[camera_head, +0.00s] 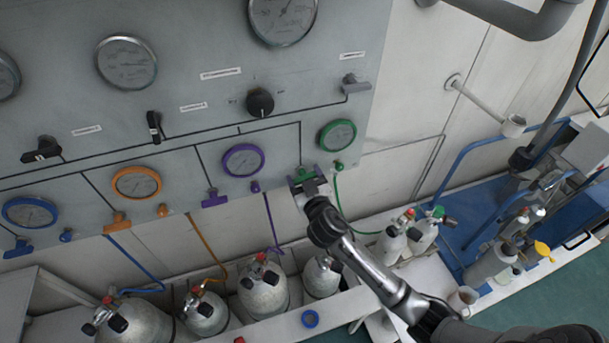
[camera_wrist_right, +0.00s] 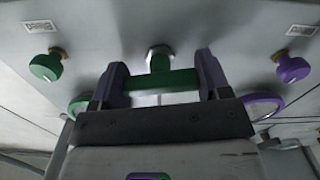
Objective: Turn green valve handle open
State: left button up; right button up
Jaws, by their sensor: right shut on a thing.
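The green valve handle (camera_wrist_right: 162,78) is a T-shaped bar on a metal stem in the wall panel. In the right wrist view it lies crosswise between the two purplish fingers of my right gripper (camera_wrist_right: 160,82), which is shut on it. In the head view my right gripper (camera_head: 305,174) is at the panel's lower edge, below and left of the green-rimmed gauge (camera_head: 338,135). It hides most of the handle there. My left gripper is not in view.
A small green knob (camera_wrist_right: 46,66) and a purple knob (camera_wrist_right: 292,69) flank the handle. A purple valve handle (camera_head: 214,199) and an orange one (camera_head: 117,222) are further left. Gas cylinders (camera_head: 264,288) stand below. Hoses hang from the panel.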

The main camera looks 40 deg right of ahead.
jog(key=n+p, duration=0.1)
jog(key=n, duration=0.2)
jog(key=shift+r+n+p, duration=0.1)
jog(key=shift+n+p, duration=0.3)
jog(key=n+p, duration=0.1)
jog(key=n, duration=0.2)
jog(key=shift+n+p, duration=0.3)
jog(key=n+p, duration=0.1)
jog(key=n, duration=0.2)
jog(key=shift+n+p, duration=0.7)
jog(key=shift+n, duration=1.1)
jog(key=o, duration=0.9)
jog(key=b+v, duration=0.1)
jog(key=v, duration=1.2)
jog(key=shift+s+a, duration=0.2)
jog(key=shift+s, duration=0.2)
